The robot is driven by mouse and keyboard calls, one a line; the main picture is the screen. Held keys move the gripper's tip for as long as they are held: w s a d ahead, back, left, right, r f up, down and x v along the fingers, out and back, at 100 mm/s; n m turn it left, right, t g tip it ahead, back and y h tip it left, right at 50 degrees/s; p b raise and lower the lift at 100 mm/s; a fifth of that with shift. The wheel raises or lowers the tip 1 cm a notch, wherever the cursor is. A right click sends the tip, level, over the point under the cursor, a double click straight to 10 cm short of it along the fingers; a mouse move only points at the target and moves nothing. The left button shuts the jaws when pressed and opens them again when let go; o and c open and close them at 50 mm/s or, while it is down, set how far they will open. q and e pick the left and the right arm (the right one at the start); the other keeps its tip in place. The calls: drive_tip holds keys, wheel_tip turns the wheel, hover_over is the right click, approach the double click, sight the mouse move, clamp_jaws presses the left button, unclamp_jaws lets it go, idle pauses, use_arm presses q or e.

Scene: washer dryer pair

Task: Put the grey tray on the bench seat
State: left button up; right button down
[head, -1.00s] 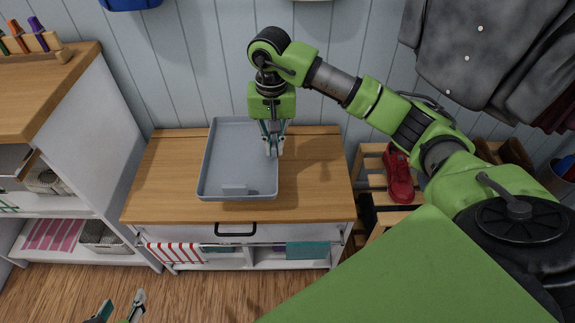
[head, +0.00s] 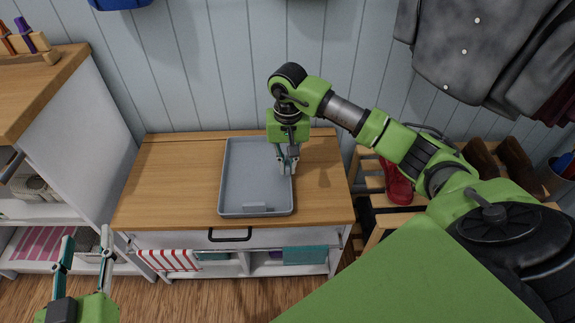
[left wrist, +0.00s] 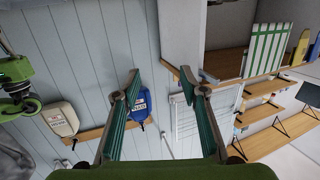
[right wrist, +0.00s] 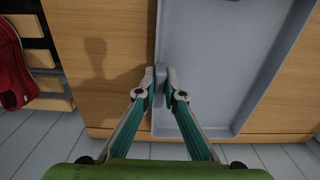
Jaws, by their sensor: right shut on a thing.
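The grey tray (head: 256,178) is a shallow rectangular tray. In the head view it is over the wooden bench seat (head: 170,180); I cannot tell whether it rests on the wood or hangs just above it. My right gripper (head: 287,168) points down and is shut on the tray's right rim. In the right wrist view the fingertips (right wrist: 160,88) pinch the rim of the tray (right wrist: 220,60). My left gripper (head: 85,250) is open and empty at the lower left of the head view, and its spread fingers also show in the left wrist view (left wrist: 166,85).
A white shelf unit with a wooden top (head: 30,90) stands left of the bench. A shoe rack with a red shoe (head: 396,185) stands to the right. Grey coats (head: 470,50) hang at the upper right. Bare wood shows on both sides of the tray.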

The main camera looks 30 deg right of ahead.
drive_tip(key=c, duration=2.1)
unclamp_jaws()
drive_tip(key=shift+c, duration=0.2)
